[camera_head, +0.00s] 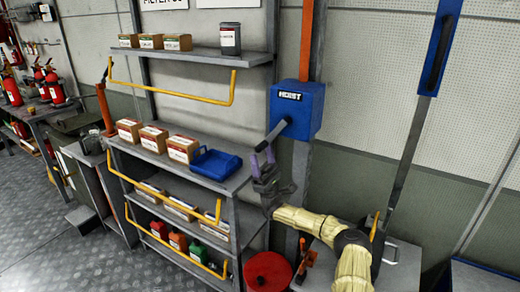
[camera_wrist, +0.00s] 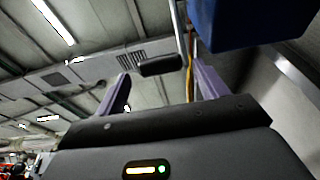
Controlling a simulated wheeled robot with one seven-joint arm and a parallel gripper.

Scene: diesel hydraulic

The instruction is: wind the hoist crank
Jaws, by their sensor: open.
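The blue box labelled HOIST (camera_head: 298,108) is fixed to a grey post. A grey crank arm (camera_head: 275,132) comes out of its front and slants down to the left. My gripper (camera_head: 262,160) is open, with purple fingers pointing up just below the crank's outer end. In the wrist view a dark rounded crank grip (camera_wrist: 160,65) lies across the gap between my fingertips, seemingly just beyond them. The hoist box also shows there at upper right (camera_wrist: 240,20). Whether the fingers touch the grip is unclear.
A shelf rack (camera_head: 222,182) with cartons, a blue tray (camera_head: 215,163) and yellow rails stands close left of my gripper. A red round container (camera_head: 268,271) is on the floor below. A long blue-ended lever (camera_head: 408,150) stands at right.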

